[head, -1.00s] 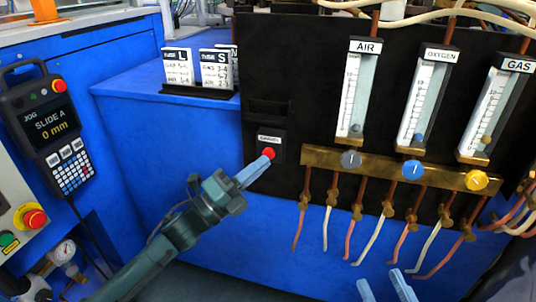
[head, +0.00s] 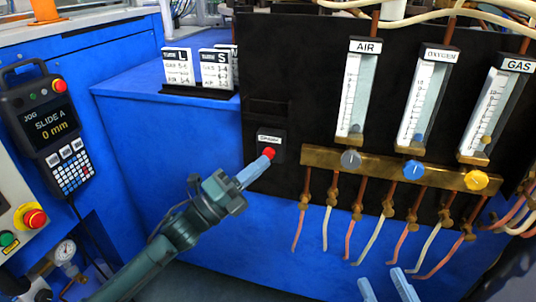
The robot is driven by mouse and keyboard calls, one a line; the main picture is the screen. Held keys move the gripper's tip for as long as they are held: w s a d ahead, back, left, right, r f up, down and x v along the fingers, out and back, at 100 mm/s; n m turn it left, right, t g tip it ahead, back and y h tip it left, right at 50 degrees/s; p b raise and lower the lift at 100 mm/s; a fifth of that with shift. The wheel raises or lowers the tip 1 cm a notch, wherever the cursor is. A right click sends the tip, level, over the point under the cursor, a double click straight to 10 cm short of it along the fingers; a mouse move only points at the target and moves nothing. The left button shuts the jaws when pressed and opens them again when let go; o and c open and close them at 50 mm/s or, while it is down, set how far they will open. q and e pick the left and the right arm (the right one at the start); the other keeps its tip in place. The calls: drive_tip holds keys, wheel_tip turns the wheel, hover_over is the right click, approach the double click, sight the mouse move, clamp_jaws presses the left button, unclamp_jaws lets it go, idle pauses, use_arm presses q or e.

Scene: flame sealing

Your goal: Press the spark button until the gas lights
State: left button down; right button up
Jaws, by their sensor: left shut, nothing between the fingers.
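The red spark button (head: 269,153) sits under a small white label (head: 270,139) on the black panel. My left gripper (head: 264,161) is shut and empty, with its fingertips at the button, apparently touching it. How far the button is pushed in cannot be told. My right gripper (head: 384,285) shows only its two fingers at the bottom edge, spread apart with nothing between them. The gas flowmeter (head: 492,110) and yellow gas knob (head: 476,180) are at the right of the panel. No flame or burner is in view.
Air (head: 355,95) and oxygen (head: 423,97) flowmeters stand beside the gas one, above a brass manifold (head: 326,158) with hanging hoses. Tube cards (head: 215,69) stand on the blue cabinet. A pendant (head: 50,125) reading "SLIDE A 0 mm" hangs at left, above a red stop button (head: 34,218).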

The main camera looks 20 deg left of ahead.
use_arm(q)
drive_tip(key=shift+w, duration=0.15)
drive_tip(key=shift+w, duration=0.3)
drive_tip(key=shift+w, duration=0.5)
idle(0.6)
idle(0.4)
drive_tip(key=shift+s, duration=0.95)
drive_tip(key=shift+s+a+p, duration=0.1)
drive_tip(key=shift+s+p, duration=0.7)
drive_tip(key=shift+s, duration=1.7)
